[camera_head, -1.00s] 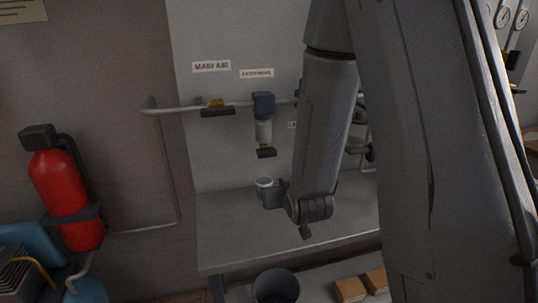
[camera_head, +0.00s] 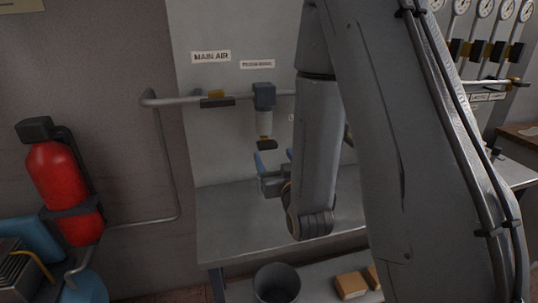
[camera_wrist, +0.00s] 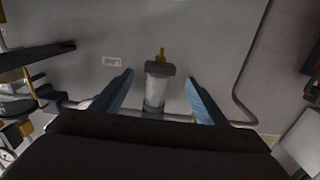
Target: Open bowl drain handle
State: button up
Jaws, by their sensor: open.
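The filter bowl (camera_head: 264,122) is a pale cylinder hanging under a blue-grey filter head (camera_head: 264,96) on the wall pipe. A small dark drain handle (camera_head: 267,144) sits at its lower end. My gripper (camera_head: 273,154) is just below the handle, with its blue fingers pointing up. In the wrist view, the bowl (camera_wrist: 155,92) stands between the spread fingers of my gripper (camera_wrist: 158,74), with a dark bar (camera_wrist: 159,69) and a brass fitting (camera_wrist: 162,53) at its end. The fingers are open and empty. Contact with the handle cannot be told.
A pipe valve with a dark handle (camera_head: 217,102) is left of the bowl, under the MAIN AIR sign (camera_head: 211,57). A grey shelf (camera_head: 232,214) lies below. A red extinguisher (camera_head: 62,178) is at left, and a bin (camera_head: 276,284) stands beneath the shelf.

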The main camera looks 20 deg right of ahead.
aim_at(269, 147)
jog(key=shift+w, duration=2.95)
jog(key=shift+c, duration=0.2)
jog(key=c, duration=1)
